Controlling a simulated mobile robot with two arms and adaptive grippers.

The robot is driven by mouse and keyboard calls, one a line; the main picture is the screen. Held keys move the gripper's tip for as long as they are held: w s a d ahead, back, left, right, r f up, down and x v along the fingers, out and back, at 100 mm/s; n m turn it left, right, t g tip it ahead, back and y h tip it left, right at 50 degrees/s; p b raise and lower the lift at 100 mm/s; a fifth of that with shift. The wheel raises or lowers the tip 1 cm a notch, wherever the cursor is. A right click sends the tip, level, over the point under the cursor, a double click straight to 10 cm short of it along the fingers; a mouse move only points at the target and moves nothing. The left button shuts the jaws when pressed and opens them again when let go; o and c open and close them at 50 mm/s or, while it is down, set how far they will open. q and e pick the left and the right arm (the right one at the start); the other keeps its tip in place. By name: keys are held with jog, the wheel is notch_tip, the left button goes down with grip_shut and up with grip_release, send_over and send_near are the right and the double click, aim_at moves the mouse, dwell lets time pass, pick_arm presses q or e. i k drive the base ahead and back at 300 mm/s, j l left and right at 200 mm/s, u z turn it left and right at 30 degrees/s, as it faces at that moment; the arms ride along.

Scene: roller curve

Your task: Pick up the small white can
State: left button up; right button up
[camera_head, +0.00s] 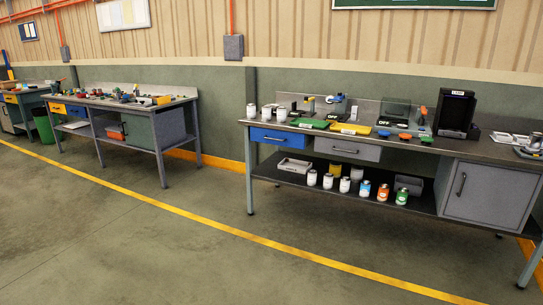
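Several small white cans stand at the workbench on the right. On its top, at the left end, a white can (251,111) stands beside another can (281,115), with a smaller one between them. On the lower shelf, a front row includes a white can (312,178), a second (328,181) and a third (345,184). I cannot tell which one the task means. Neither of my grippers is in view.
The right workbench (420,150) has a blue drawer (275,137) and a grey cabinet (490,190). Coloured cans (383,194) share the shelf with a grey bin (295,167). Another cluttered bench (130,105) stands left. The floor (180,250) in front is clear, crossed by a yellow line.

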aim_at(281, 111)
jog(key=i, duration=2.55)
jog(key=i+l+u, duration=0.1)
jog(key=i, duration=1.2)
jog(key=i+l, duration=0.15)
jog(key=i, duration=1.15)
